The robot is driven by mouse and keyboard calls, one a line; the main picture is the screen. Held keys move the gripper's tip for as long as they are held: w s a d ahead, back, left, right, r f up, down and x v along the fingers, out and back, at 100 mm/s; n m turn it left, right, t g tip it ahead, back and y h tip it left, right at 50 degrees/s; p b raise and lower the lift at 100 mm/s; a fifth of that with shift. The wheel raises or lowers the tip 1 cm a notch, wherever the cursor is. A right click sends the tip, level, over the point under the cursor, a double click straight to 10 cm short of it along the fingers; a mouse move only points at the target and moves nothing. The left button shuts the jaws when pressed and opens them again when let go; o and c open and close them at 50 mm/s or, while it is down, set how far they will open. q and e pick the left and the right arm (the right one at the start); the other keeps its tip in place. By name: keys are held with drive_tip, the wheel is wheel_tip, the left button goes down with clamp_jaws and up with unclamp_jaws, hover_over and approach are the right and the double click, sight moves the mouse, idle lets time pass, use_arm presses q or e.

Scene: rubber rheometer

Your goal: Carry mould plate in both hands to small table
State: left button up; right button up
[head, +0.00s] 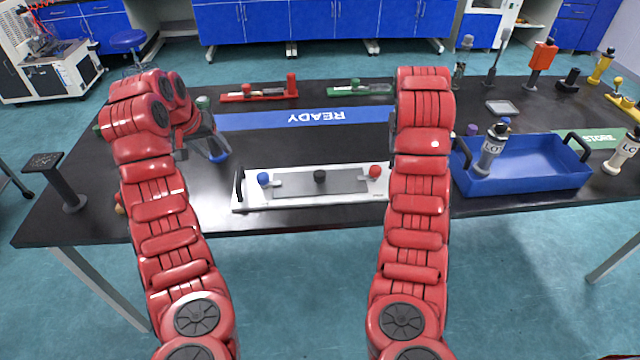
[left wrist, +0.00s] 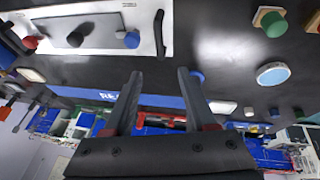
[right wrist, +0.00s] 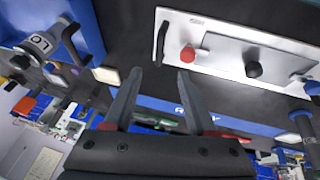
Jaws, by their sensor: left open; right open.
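The mould plate (head: 300,200) is a long pale plate with a grey centre strip and blue, black and red knobs. It lies flat near the front edge of the black table, with a black handle (head: 239,185) at its left end. The plate also shows in the left wrist view (left wrist: 146,22) and the right wrist view (right wrist: 226,48). My left gripper (head: 203,150) is open and empty, beyond and left of that handle. My right gripper (right wrist: 160,76) is open and empty near the right handle (right wrist: 162,43); my arm hides it in the head view. I cannot identify the small table.
A blue tray (head: 530,187) with a bottle stands right of my right arm. A blue READY strip (head: 260,121) lies behind the plate, with red (head: 260,96) and green (head: 358,90) fixtures beyond. A black post (head: 65,185) stands at the left. Floor is clear in front.

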sight(239, 173)
use_arm(q)
drive_tip(key=x, duration=1.6)
drive_tip(key=shift+w+d+f, duration=0.1)
drive_tip(key=shift+w+f, duration=0.05)
drive_tip(key=shift+f, duration=0.2)
use_arm(e)
drive_tip(key=x, duration=1.6)
drive_tip(key=shift+w+d+f, duration=0.15)
drive_tip(key=shift+f, duration=0.15)
use_arm(q)
clamp_jaws()
use_arm(e)
clamp_jaws()
use_arm(q)
drive_tip(key=shift+r, duration=0.1)
